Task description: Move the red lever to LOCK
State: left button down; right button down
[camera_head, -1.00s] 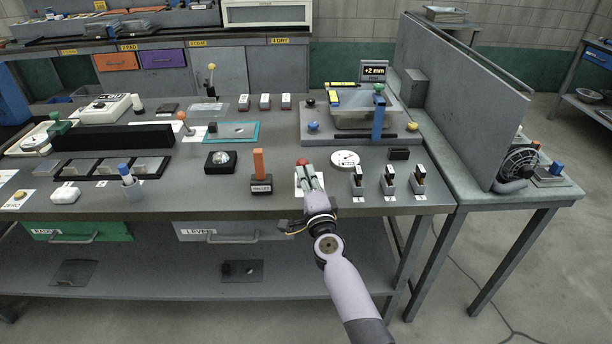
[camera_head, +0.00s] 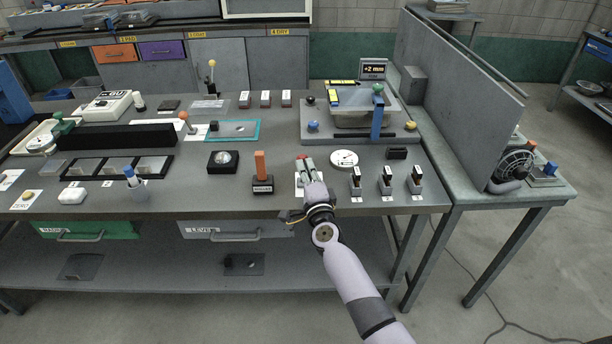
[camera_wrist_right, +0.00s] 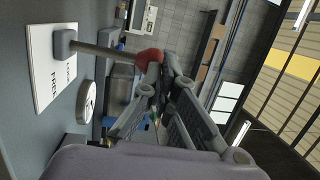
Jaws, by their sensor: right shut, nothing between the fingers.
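The red lever shows in the right wrist view as a red knob (camera_wrist_right: 148,57) on a metal rod. The rod rises from a grey base (camera_wrist_right: 65,42) on a white card (camera_wrist_right: 42,60) lettered LOCK and FREE. In the head view the red knob (camera_head: 308,162) is at the front of the bench, with my gripper hiding most of the card. My right gripper (camera_wrist_right: 168,68) is shut and empty, its fingertips right beside the knob. I cannot tell whether they touch it. In the head view my right gripper (camera_head: 308,174) reaches in from the front. My left gripper is not in view.
An orange upright block (camera_head: 261,165) stands left of the lever. A round white dial (camera_head: 344,158) is to its right, and several small black-and-white switches (camera_head: 386,180) stand farther right. A basin (camera_head: 362,115) on a grey base is behind.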

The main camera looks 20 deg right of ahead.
aim_at(305, 157)
jog(key=shift+g, duration=0.7)
jog(key=shift+w+d+r+p, duration=0.15)
jog(key=shift+w+r+p, duration=0.1)
jog(key=shift+w+p, duration=0.45)
jog(key=shift+w+d+r+p, duration=0.2)
jog(key=shift+w+r+p, duration=0.1)
jog(key=shift+w+p, duration=0.35)
jog(key=shift+w+d+r+p, duration=0.2)
jog(key=shift+w+p, duration=0.3)
jog(key=shift+p, duration=0.35)
jog(key=shift+w+d, duration=0.1)
jog(key=shift+w, duration=0.45)
jog(key=shift+w+d+b, duration=0.2)
jog(key=shift+w+b, duration=0.15)
jog(key=shift+w, duration=0.25)
jog(key=shift+w+d+b, duration=0.15)
jog(key=shift+w+b, duration=0.2)
jog(key=shift+w, duration=0.2)
jog(key=shift+r, duration=0.1)
